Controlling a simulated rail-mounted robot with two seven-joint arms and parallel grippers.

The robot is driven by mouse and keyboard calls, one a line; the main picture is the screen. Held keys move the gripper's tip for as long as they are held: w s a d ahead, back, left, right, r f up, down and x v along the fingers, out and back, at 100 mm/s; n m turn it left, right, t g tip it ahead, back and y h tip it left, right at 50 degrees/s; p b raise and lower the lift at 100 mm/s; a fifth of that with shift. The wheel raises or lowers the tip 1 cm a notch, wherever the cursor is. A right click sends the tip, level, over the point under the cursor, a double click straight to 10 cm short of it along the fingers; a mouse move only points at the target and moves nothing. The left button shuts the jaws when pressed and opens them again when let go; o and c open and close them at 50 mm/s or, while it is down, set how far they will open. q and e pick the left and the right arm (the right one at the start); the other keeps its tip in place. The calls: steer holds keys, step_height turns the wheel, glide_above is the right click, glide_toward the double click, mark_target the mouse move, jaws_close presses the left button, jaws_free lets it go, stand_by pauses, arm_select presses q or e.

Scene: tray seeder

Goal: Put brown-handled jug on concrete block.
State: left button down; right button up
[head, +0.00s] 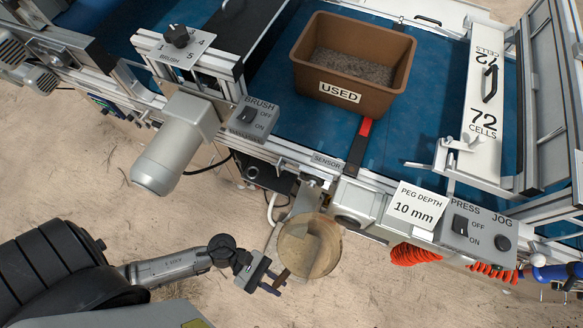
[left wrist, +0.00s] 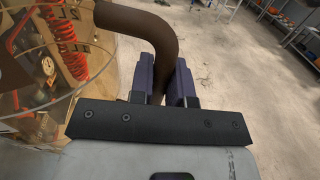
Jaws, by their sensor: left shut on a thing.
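The jug (head: 310,247) is clear with an amber tint, and hangs in front of the machine's near edge in the head view. In the left wrist view its clear wall (left wrist: 35,100) fills the left side, and its thick brown handle (left wrist: 150,30) curves down between my fingers. My left gripper (head: 272,280) is shut on the handle; its dark fingers also show in the left wrist view (left wrist: 163,85). I cannot make out a concrete block in either view. My right gripper is not in view.
The machine has a blue belt (head: 270,115) carrying a brown bin (head: 314,85) marked USED. A grey motor (head: 170,150), a sensor bracket and a press switch box (head: 475,235) jut from its near edge. Orange coiled hose (head: 415,254) hangs at right. The sandy floor (head: 120,200) is open at left.

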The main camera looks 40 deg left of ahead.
arm_select(q)
steer(key=s+a+f+n+t+y+b, duration=0.1)
steer(key=s+a+f+t+b, duration=0.15)
steer(key=f+b, duration=0.8)
steer(key=s+a+f+n+t+b, duration=0.1)
steer(key=s+f+n+b, duration=0.15)
steer(key=f, duration=1.45)
steer(key=s+a+f+t+y+b, duration=0.15)
steer(key=s+f+b, duration=0.4)
steer(key=f, duration=0.75)
steer(key=w+d+f+b, duration=0.2)
steer(key=w+f+b, duration=0.8)
steer(key=w, duration=0.3)
steer(key=shift+d+f+h, duration=0.15)
steer(key=shift+f+h, duration=0.3)
steer(key=shift+f, duration=0.15)
steer(key=shift+f, duration=0.1)
